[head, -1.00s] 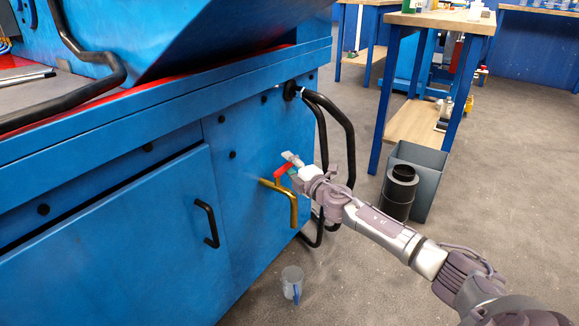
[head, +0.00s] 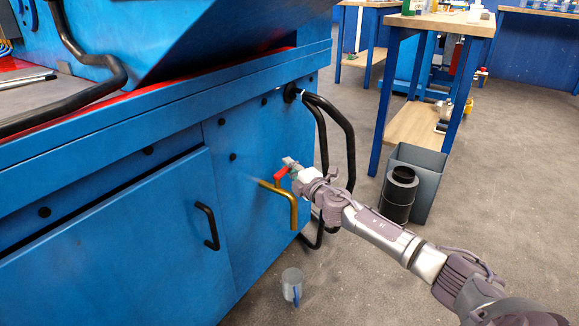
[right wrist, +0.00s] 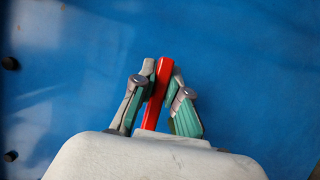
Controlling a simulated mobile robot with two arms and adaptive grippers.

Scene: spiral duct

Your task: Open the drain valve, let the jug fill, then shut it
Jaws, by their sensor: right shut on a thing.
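The drain valve shows in the head view on the blue machine's side panel, with a brass spout (head: 292,208) bending downward and a red lever (head: 281,174) above it. My right gripper (head: 289,163) is at the lever. In the right wrist view the red lever (right wrist: 157,95) stands between the two green-padded fingers (right wrist: 161,92), which are shut on it. The jug (head: 291,283), grey and see-through with a blue handle, stands upright on the floor below the spout. No stream of liquid can be made out, and the jug's contents are too small to tell. My left gripper is out of view.
Black bent pipes (head: 345,140) run down the machine's corner, just behind my right gripper. A cabinet door with a black handle (head: 207,226) is to the left. A grey bin (head: 425,175) and a black cylinder (head: 399,194) stand by a workbench (head: 440,22). The floor at the front is clear.

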